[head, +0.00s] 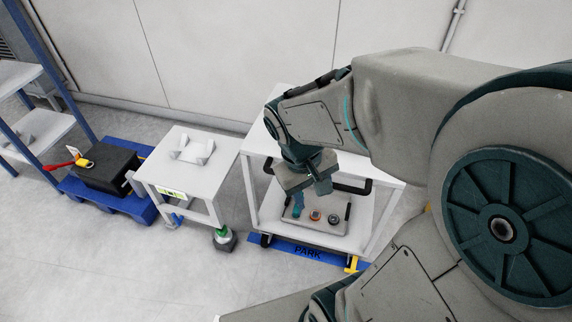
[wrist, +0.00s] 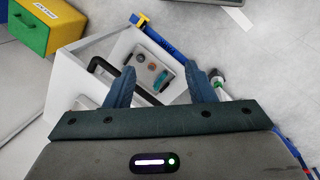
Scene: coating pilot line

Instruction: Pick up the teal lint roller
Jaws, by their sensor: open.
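The teal lint roller (head: 298,206) lies at the left end of a grey tray (head: 318,226) on the lower shelf of a white cart. It also shows in the wrist view (wrist: 164,82), on the tray between my fingers but well beyond them. My gripper (head: 312,190) is above the tray, seen over the lint roller in the head view. In the wrist view my gripper (wrist: 159,68) is open and empty, its two blue-teal fingers apart. Part of the tray is hidden behind my gripper in the head view.
An orange round item (head: 315,215) and a dark round item (head: 333,219) share the tray. The cart has a white upper top (head: 385,170) and a black handle (head: 352,189).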

